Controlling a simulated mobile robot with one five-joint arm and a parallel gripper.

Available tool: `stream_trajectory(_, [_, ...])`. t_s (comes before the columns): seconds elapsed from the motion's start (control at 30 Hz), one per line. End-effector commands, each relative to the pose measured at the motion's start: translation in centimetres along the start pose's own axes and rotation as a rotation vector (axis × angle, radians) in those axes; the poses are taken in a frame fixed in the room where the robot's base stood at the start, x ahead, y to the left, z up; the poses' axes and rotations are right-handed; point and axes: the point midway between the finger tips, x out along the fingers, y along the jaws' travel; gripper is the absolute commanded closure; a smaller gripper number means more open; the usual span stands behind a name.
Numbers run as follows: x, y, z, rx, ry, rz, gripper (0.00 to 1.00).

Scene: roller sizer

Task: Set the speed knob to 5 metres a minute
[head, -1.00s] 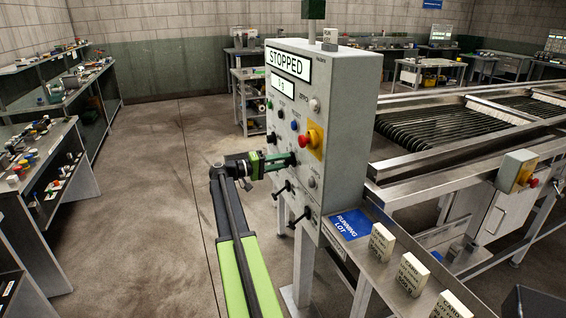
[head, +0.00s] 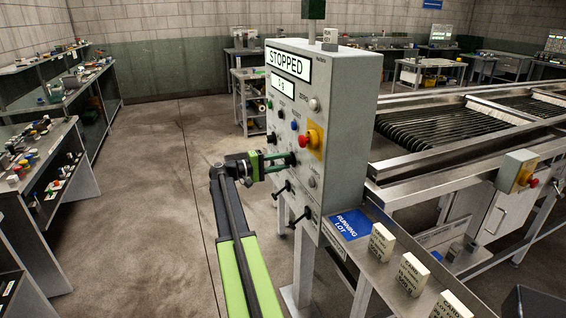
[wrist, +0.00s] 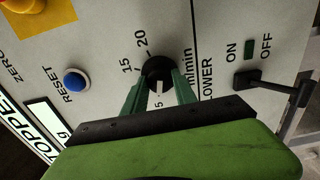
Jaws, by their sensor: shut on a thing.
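The grey control panel (head: 330,130) stands in front of me. Its round black speed knob (wrist: 159,72) is marked 15, 20 and m/min in the wrist view, with a 5 just below it. The knob's white mark points down the picture, toward the 5. My gripper (wrist: 160,85) is shut on the knob, one green finger on each side. The left finger and gripper body hide part of the scale. In the head view my gripper (head: 286,160) reaches the panel face from the left.
A blue RESET button (wrist: 75,80) and a black ON/OFF lever (wrist: 272,84) flank the knob. A red emergency button (head: 312,138) sits above it on a yellow plate. The STOPPED display (head: 289,64) is at the panel's top. Open floor (head: 150,200) lies left.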

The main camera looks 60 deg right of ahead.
Motion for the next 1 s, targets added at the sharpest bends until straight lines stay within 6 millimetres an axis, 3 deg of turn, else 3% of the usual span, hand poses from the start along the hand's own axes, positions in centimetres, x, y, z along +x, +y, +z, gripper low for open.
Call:
stream_trajectory(0.07, [-0.1,-0.2,0.2,0.0,-0.005,-0.007,1.0])
stream_trajectory(0.1, [-0.1,-0.2,0.2,0.0,-0.005,-0.007,0.64])
stream_trajectory(0.27, [-0.1,-0.2,0.1,0.001,-0.004,-0.005,0.45])
stream_trajectory(0.53, [-0.1,-0.1,0.1,0.001,-0.001,-0.002,0.45])
stream_trajectory(0.67, [-1.2,-0.1,0.0,0.001,0.001,-0.002,0.45])
stream_trajectory(1.0, [-10.2,-0.1,0.0,0.001,0.002,-0.002,0.45])
